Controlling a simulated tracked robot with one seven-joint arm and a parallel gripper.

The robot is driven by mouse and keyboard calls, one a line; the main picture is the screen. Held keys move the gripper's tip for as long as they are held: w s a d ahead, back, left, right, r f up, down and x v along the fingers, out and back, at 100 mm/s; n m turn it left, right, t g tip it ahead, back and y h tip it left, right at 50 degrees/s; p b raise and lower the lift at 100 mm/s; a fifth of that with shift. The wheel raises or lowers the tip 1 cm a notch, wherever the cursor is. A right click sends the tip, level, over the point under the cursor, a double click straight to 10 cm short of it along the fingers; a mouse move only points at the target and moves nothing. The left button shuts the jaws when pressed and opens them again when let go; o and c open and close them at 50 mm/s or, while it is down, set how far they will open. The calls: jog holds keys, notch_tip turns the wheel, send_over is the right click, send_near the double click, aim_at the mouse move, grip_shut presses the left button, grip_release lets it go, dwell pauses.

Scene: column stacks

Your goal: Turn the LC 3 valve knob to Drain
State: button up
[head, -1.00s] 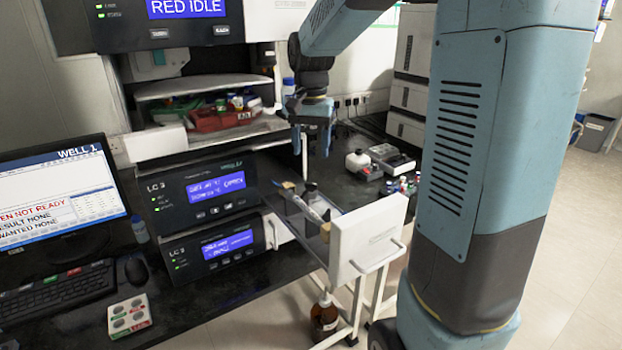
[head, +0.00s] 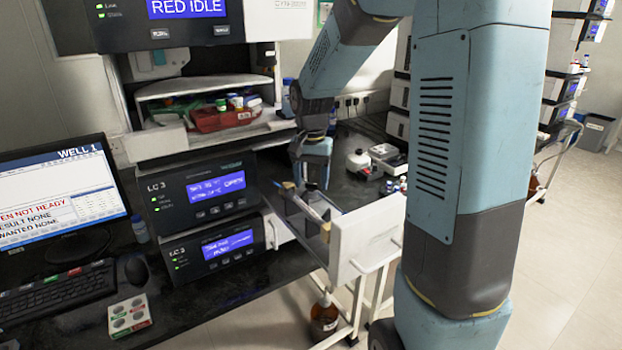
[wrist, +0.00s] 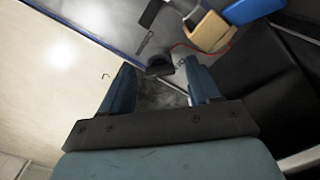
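The upper instrument (head: 205,190) in the head view reads LC 3 and has a lit blue screen. A drawer with a white front (head: 368,238) is pulled out to its right, with small parts inside. My gripper (head: 315,186) points down over this drawer. In the wrist view my gripper (wrist: 160,85) is open, its two blue fingers apart with nothing held between them. A small dark round part (wrist: 158,66), perhaps the valve knob, shows just beyond the fingertips. Its pointer and any Drain mark cannot be read.
A tan block (wrist: 208,30) and a blue part (wrist: 252,9) lie near the dark round part, with a thin red line beside them. In the head view a second instrument (head: 215,250) is below LC 3. A brown bottle (head: 324,318) stands under the drawer.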

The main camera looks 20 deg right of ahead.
jog(key=c, duration=1)
jog(key=shift+n, duration=0.3)
jog(key=n, duration=0.3)
jog(key=shift+n, duration=0.3)
jog(key=n, duration=0.4)
jog(key=shift+n, duration=0.3)
jog(key=n, duration=0.4)
jog(key=shift+n, duration=2.5)
